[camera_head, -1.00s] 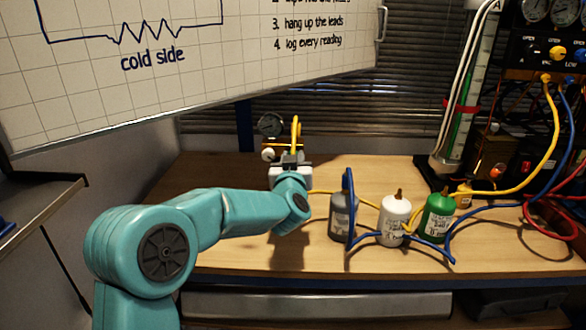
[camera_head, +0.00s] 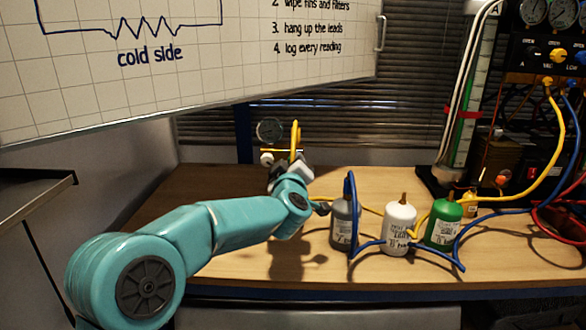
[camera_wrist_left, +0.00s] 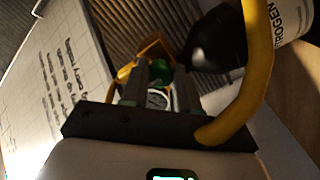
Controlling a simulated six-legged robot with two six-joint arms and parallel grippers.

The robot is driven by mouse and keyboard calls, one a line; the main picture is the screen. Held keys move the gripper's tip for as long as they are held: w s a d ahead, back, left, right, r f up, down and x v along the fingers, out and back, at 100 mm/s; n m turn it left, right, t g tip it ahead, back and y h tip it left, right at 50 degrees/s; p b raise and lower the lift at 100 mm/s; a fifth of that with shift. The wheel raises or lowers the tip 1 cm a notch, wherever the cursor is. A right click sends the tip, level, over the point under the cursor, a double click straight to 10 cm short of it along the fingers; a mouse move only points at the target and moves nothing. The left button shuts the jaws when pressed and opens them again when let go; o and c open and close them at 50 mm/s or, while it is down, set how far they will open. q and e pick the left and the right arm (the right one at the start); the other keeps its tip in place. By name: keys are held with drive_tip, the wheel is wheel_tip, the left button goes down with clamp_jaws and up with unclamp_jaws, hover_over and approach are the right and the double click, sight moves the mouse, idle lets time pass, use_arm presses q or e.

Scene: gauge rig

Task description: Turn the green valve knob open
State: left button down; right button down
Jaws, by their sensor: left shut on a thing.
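The green valve knob (camera_wrist_left: 156,74) shows between the fingertips of my left gripper (camera_wrist_left: 158,76) in the left wrist view. The fingers are shut on it and cover much of it. A round gauge dial (camera_wrist_left: 157,99) shows just below the knob there. In the head view my left gripper (camera_head: 283,168) is tilted at the back of the bench, and it hides the green knob. A gauge (camera_head: 270,130) stands just behind it, with a yellow hose (camera_head: 295,140) beside it. My right gripper is in neither view.
Grey, white (camera_head: 399,229) and green (camera_head: 444,224) bottles stand right of my left arm on the wooden bench (camera_head: 230,264), with blue and yellow hoses among them. A whiteboard (camera_head: 190,80) hangs above. A gauge panel (camera_head: 553,55) stands at the right.

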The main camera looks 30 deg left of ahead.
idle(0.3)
use_arm(q)
drive_tip(key=c, duration=0.8)
unclamp_jaws()
drive_tip(key=shift+c, duration=0.2)
drive_tip(key=v, duration=1.6)
drive_tip(key=shift+s+d+f, duration=0.1)
drive_tip(key=shift+s+d, duration=0.05)
drive_tip(key=shift+s, duration=0.1)
